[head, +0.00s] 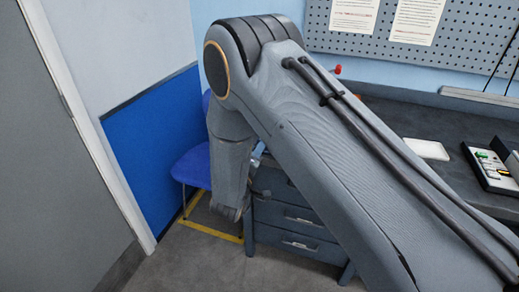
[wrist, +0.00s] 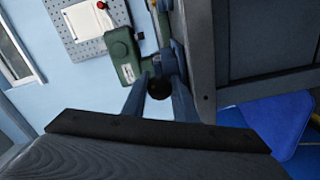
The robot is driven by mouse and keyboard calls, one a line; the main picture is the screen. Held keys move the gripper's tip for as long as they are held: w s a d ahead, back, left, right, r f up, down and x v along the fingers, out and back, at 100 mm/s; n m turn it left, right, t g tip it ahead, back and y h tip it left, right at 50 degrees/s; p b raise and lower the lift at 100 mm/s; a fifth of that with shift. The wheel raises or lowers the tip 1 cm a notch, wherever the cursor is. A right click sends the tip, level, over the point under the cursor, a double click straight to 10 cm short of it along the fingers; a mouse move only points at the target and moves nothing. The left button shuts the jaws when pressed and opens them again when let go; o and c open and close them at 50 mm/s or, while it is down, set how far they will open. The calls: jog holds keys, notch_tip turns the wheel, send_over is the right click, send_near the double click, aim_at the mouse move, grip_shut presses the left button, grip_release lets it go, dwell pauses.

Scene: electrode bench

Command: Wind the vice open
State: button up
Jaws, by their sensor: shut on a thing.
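In the wrist view, the green vice (wrist: 122,52) is at the bench edge, with a blue-grey part (wrist: 166,62) beside it. A round black knob (wrist: 159,89) sits in front of this part. My gripper (wrist: 158,86) has one finger on each side of the knob and is shut on it. The rest of the handle is hidden behind the fingers and knob. In the head view my arm covers the vice, and I cannot make out the gripper there.
A grey drawer unit (head: 297,220) stands under the dark bench top (head: 400,119). A blue chair (head: 193,167) is behind my arm. At the right a tray (head: 492,170) holds small coloured parts. A pegboard (head: 465,52) hangs behind. Floor at left is clear.

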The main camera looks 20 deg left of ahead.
jog(key=n, duration=0.4)
jog(key=shift+r+n+p, duration=0.1)
jog(key=shift+n+p, duration=0.2)
jog(key=shift+p, duration=0.05)
jog(key=shift+n, duration=1.6)
jog(key=o, duration=1)
